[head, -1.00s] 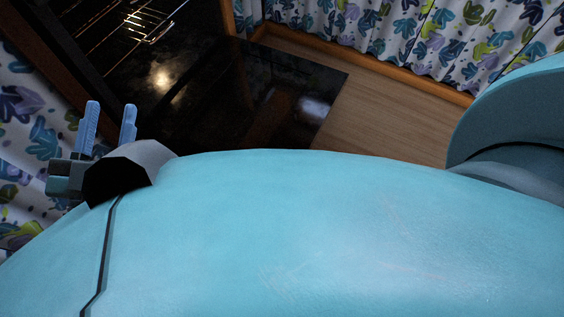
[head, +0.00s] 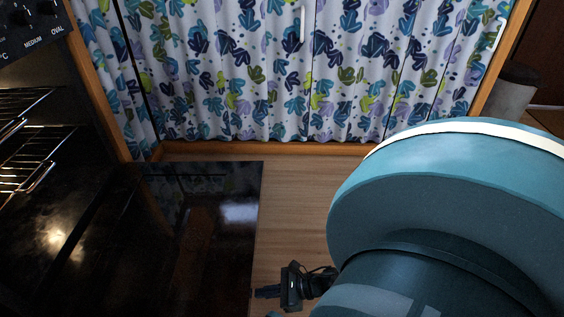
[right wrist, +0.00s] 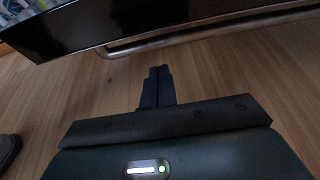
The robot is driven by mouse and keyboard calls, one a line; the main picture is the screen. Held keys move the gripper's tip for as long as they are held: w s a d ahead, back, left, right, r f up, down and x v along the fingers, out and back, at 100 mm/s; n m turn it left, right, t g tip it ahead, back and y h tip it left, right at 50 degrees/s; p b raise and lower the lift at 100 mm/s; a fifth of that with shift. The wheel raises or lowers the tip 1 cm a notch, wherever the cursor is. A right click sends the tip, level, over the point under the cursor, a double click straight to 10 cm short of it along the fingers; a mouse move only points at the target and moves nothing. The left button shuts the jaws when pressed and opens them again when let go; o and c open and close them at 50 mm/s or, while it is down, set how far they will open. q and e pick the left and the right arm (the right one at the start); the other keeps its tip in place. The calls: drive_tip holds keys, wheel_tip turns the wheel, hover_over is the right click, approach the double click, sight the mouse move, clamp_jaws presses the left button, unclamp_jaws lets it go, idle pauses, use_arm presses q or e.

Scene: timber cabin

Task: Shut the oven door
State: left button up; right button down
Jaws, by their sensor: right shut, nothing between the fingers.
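The oven door (head: 205,215) is a black glossy panel, folded down flat and wide open from the oven (head: 60,215) at the left of the head view. In the right wrist view the door (right wrist: 100,22) crosses the top, with its metal bar handle (right wrist: 205,36) along the near edge. My right gripper (head: 262,292) is just right of the door's outer edge in the head view, shut and empty. In the right wrist view its closed fingers (right wrist: 158,72) point at the handle, with a small gap in the picture. My left gripper is out of view.
Wire racks (head: 35,150) show inside the oven. Patterned curtains (head: 300,75) with a wooden bottom rail (head: 250,149) stand behind the door. The wooden floor (head: 295,215) right of the door is bare. My large teal arm covers the right side.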

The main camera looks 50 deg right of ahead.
drive_tip(key=shift+w+a+r, duration=0.2)
drive_tip(key=shift+r, duration=0.7)
drive_tip(key=shift+w+a+r, duration=0.15)
drive_tip(key=shift+r, duration=0.75)
drive_tip(key=shift+r, duration=0.1)
